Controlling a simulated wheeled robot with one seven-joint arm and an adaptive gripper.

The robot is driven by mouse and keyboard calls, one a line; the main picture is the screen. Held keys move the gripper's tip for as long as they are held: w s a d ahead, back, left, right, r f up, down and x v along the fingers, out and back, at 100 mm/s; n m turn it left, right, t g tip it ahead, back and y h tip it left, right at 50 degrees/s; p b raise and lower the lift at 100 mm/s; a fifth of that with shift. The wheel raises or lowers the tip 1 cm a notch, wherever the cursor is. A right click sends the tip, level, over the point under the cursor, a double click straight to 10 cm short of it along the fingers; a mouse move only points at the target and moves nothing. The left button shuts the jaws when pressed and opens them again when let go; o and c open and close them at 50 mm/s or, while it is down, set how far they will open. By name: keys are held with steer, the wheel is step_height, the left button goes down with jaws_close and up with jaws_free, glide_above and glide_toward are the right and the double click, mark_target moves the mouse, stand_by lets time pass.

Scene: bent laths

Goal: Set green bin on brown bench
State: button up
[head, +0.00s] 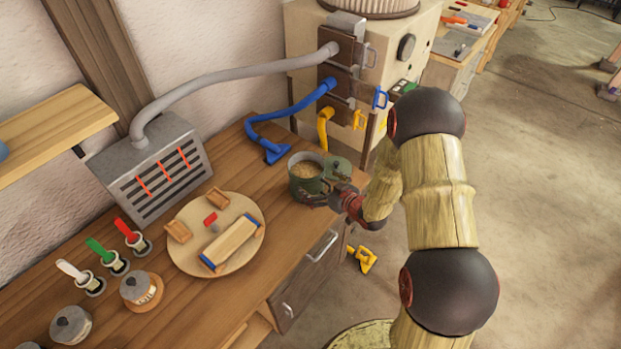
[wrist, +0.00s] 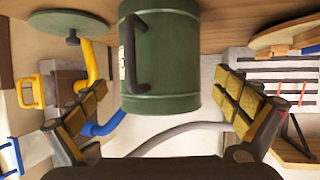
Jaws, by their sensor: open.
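The green bin (head: 306,184) stands upright on the brown bench (head: 285,225), near its right end. It is open at the top and holds pale brown loose material. My gripper (head: 328,196) is close beside the bin on its near right side. In the wrist view, which looks upside down, the bin (wrist: 178,60) lies between the spread fingers of my gripper (wrist: 160,92), with a gap on each side. The fingers are open and hold nothing. A dark handle (wrist: 136,50) on the bin faces my wrist.
A green lid (head: 338,168) lies right of the bin. A blue hose (head: 285,110) and a yellow hose (head: 325,120) are behind. A round board (head: 190,255) with wooden pieces lies left. Jars and colored-handled tools stand farther left. A grey vented box (head: 152,172) stands at the wall.

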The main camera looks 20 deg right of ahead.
steer(key=s+d+r+m+g+h, duration=0.15)
steer(key=s+r, duration=0.25)
steer(key=r, duration=0.4)
steer(key=s+d+r+g+h, duration=0.1)
steer(key=s+d+r+h, duration=0.2)
steer(key=r, duration=0.5)
steer(key=s+d+r+m+g+h, duration=0.1)
steer(key=s+d+r+h, duration=0.1)
steer(key=s+r, duration=0.35)
steer(key=s+a+r+g, duration=0.1)
steer(key=s+a+r, duration=0.2)
steer(key=s, duration=0.4)
steer(key=s+a+r+m+g+y, duration=0.1)
steer(key=s+a+r, duration=0.2)
steer(key=s, duration=0.5)
steer(key=s+a+r+g, duration=0.1)
steer(key=s+r, duration=0.3)
steer(key=s, duration=0.4)
steer(key=shift+a+m+y, duration=0.35)
steer(key=shift+a, duration=0.55)
steer(key=shift+f+g, duration=0.1)
steer(key=shift+g, duration=0.15)
step_height(320, 180, down, 7)
steer(key=b, duration=0.7)
steer(key=shift+f, duration=0.15)
